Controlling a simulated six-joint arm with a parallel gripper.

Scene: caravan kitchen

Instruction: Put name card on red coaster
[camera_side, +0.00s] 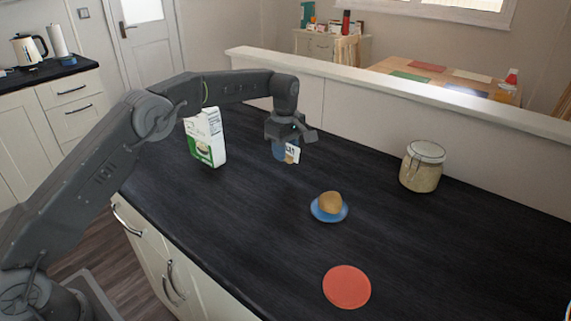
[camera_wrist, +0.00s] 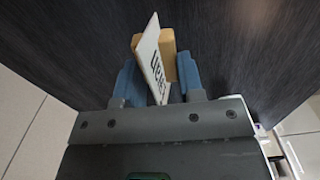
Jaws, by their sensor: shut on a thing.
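The name card is a white card with dark lettering and a wooden block at its foot; it shows in the side view (camera_side: 293,152) and in the wrist view (camera_wrist: 150,55). My gripper (camera_side: 286,150) is shut on it, with its blue fingers on either side in the wrist view (camera_wrist: 158,76). The card is tilted in the wrist view. I cannot tell whether it touches the counter. The red coaster (camera_side: 347,287) lies flat and bare near the counter's front edge, well apart from my gripper. It does not show in the wrist view.
A blue saucer (camera_side: 317,213) with a brown round thing (camera_side: 331,202) on it lies between my gripper and the red coaster. A green-and-white carton (camera_side: 206,138) stands left of my gripper. A lidded jar (camera_side: 422,168) stands at the right by the low wall (camera_side: 400,98).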

